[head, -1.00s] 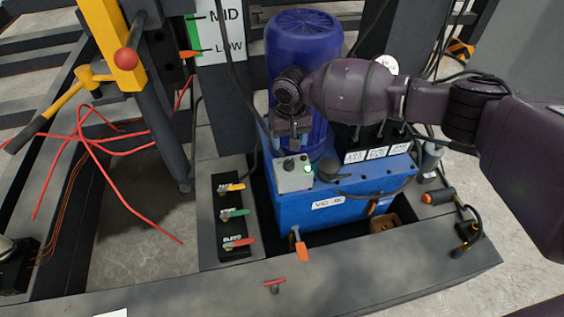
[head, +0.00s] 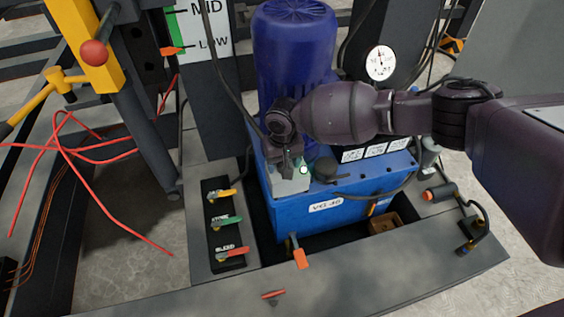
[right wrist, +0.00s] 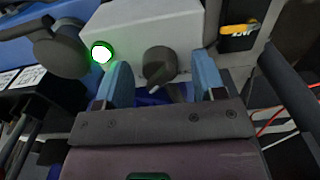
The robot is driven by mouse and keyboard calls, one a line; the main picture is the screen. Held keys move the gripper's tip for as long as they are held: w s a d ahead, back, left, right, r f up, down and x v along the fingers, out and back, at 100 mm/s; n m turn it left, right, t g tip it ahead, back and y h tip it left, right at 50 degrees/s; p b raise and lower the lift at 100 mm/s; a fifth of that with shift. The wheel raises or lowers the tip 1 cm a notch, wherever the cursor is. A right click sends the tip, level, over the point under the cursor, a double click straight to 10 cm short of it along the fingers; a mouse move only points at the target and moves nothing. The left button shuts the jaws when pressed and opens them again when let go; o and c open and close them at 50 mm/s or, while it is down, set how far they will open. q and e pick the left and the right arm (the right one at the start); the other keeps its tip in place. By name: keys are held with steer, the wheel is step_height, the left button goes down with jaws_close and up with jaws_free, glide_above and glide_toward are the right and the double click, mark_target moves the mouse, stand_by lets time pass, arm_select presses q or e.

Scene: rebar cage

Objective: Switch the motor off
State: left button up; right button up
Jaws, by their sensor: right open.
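The blue motor (head: 295,50) stands on the blue power unit tank (head: 325,208). The small grey switch box (head: 290,184), with a lit green lamp (head: 303,170), sits at the tank's front left edge. In the right wrist view the box (right wrist: 140,22) shows the glowing green lamp (right wrist: 101,53) and a dark rotary knob (right wrist: 158,64). My right gripper (right wrist: 163,76) is open, with one blue finger on each side of the knob; whether they touch it I cannot tell. In the head view my right gripper (head: 286,160) covers the knob. My left gripper is out of view.
Several valve levers, including a yellow one (head: 223,195) and a red one (head: 232,253), stand left of the tank. A round black cap (head: 326,168) is right of the box. A pressure gauge (head: 381,62) stands behind my right arm.

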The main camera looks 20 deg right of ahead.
steer(key=shift+c, duration=0.3)
steer(key=c, duration=0.9)
steer(key=shift+o, duration=0.2)
